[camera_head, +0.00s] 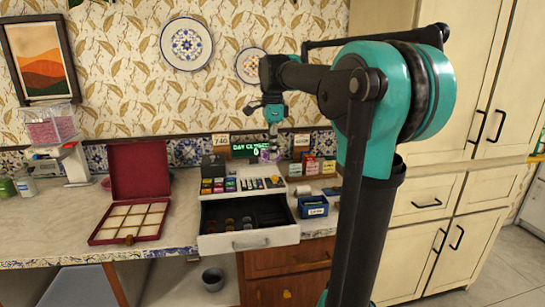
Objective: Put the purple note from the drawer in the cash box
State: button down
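My gripper (271,142) points down above the cash register (240,186), in front of its green-lit display. A small pale purple patch, which looks like the purple note (269,156), shows at the fingertips; the fingers appear closed on it, though it is very small here. The register's drawer (249,241) is pulled open, with coins in some compartments and the others dark. No purple note shows in the drawer. A small blue box (313,207) with a white label stands right of the drawer. I cannot tell whether it is the cash box.
An open dark red box (130,222) with pale compartments lies on the counter to the left. Small coloured packets (311,166) stand in a holder at the right. A scale-like device (74,165) stands far left. Counter between red box and register is clear.

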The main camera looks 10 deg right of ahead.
jog(key=shift+r, duration=1.7)
